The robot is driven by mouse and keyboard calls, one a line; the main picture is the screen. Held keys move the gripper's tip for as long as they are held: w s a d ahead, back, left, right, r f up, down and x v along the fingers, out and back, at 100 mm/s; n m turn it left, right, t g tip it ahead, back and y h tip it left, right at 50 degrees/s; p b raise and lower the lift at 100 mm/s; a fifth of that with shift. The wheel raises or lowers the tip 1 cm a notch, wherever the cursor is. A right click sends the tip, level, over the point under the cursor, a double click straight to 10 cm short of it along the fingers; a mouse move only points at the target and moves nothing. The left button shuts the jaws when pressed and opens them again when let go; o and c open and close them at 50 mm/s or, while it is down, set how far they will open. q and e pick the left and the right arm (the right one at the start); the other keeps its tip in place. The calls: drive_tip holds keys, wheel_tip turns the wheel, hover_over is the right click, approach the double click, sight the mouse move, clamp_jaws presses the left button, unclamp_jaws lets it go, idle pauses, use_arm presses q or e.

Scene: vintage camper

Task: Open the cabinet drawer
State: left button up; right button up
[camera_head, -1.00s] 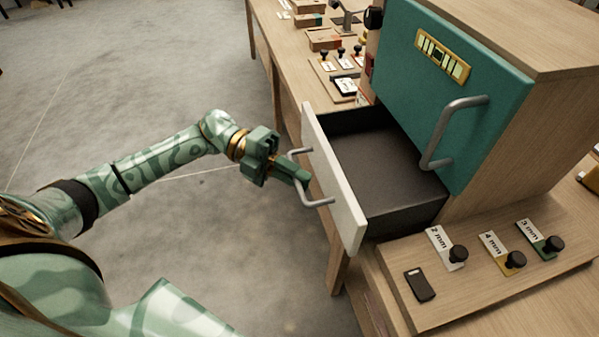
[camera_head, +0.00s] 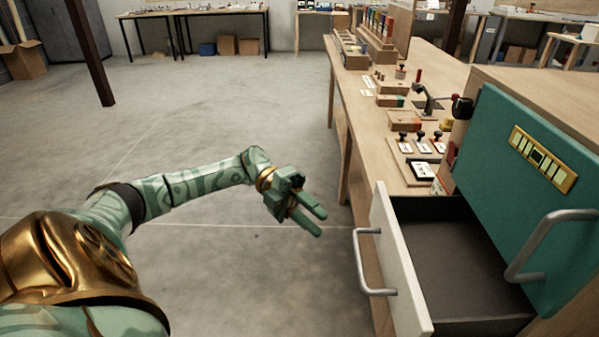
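The cabinet drawer (camera_head: 402,268) is pulled far out, with its white front standing clear of the cabinet and its dark, empty inside showing. Its grey bar handle (camera_head: 362,266) is on the white front. The cabinet (camera_head: 512,130) has a teal door above the drawer, and the door looks shut. My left gripper (camera_head: 318,224) is open and empty. It is to the left of the drawer handle, apart from it, with its two fingers spread. My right gripper is not in view.
The wooden workbench (camera_head: 365,150) runs back beside the cabinet, with stamps and small boxes on it. The teal door's grey handle (camera_head: 545,240) sticks out above the drawer. The concrete floor (camera_head: 240,110) on the left is clear.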

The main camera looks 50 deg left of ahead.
use_arm(q)
drive_tip(key=a, duration=0.3)
drive_tip(key=a+b, duration=0.1)
drive_tip(key=shift+a+r, duration=0.35)
drive_tip(key=shift+a, duration=0.05)
